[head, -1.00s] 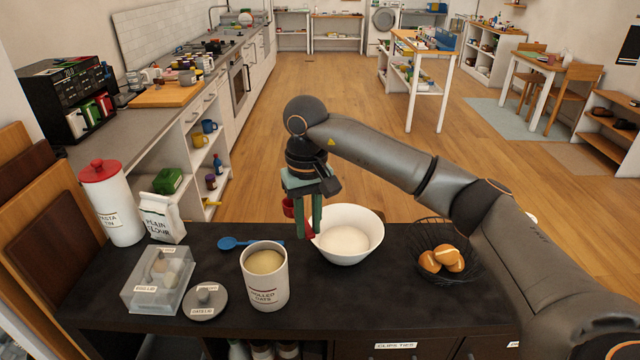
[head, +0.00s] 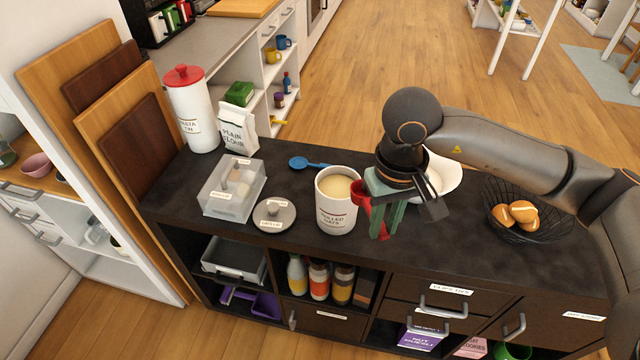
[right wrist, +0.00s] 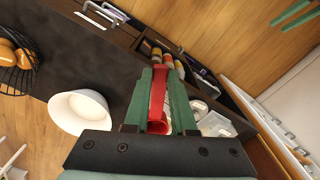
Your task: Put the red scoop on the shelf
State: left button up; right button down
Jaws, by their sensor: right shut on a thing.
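The red scoop (head: 362,198) is held in my right gripper (head: 382,222), over the dark counter, just right of the oats canister. In the right wrist view the red scoop (right wrist: 158,98) lies between the two green fingers, which are shut on it. The shelf is the dark unit under the counter, with open compartments; the left one has a grey tray (head: 235,262) above a purple item (head: 252,302). Green fingers of my left gripper (right wrist: 293,15) show apart and empty at the top right of the right wrist view; it is outside the head view.
The oats canister (head: 338,212) stands open beside the scoop. The white bowl (head: 440,178) is partly hidden behind my right gripper. A blue spoon (head: 305,163), clear box (head: 228,195), lid (head: 274,215) and wire bowl (head: 530,225) stand on the counter. Bottles (head: 319,278) fill the middle compartment.

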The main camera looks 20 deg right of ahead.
aim_at(305, 198)
jog(key=i+j+z, duration=0.4)
jog(key=j, duration=0.25)
jog(key=i+j+z, duration=0.2)
jog(key=j, duration=0.15)
jog(key=j+z, duration=0.2)
jog(key=j, duration=0.15)
jog(key=i+j+z, duration=0.2)
jog(key=j, duration=0.2)
jog(key=k, duration=0.1)
